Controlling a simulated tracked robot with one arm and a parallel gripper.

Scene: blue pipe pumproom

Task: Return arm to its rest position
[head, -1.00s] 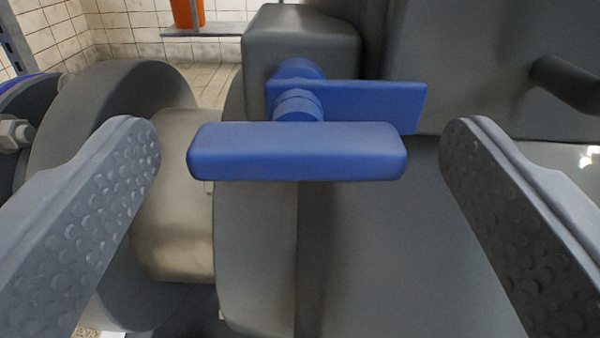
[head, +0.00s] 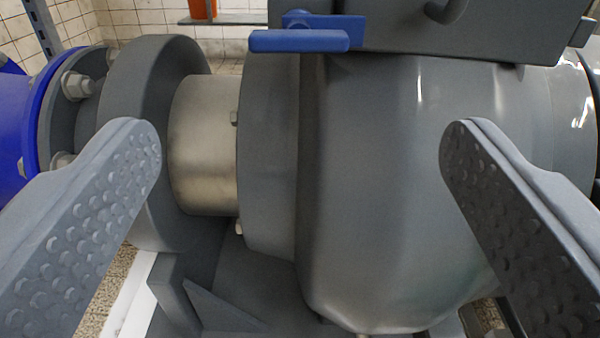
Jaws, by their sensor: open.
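My gripper (head: 300,150) is open and empty, with its two grey dimpled fingers wide apart at the left and right of the head view. A blue handle (head: 299,41) sits at the top, on the grey machine beyond the fingers. Its bar lies level, above and apart from my fingertips. A blue plate shows behind the bar. Nothing is between the fingers, and the grey housing (head: 385,190) fills the view behind the gap.
A grey flange (head: 150,75) and a pale metal sleeve (head: 203,145) are at the left of the housing. A blue pipe flange (head: 48,120) with bolts is further left. A tiled wall (head: 125,22) and an orange object (head: 202,8) are at the back.

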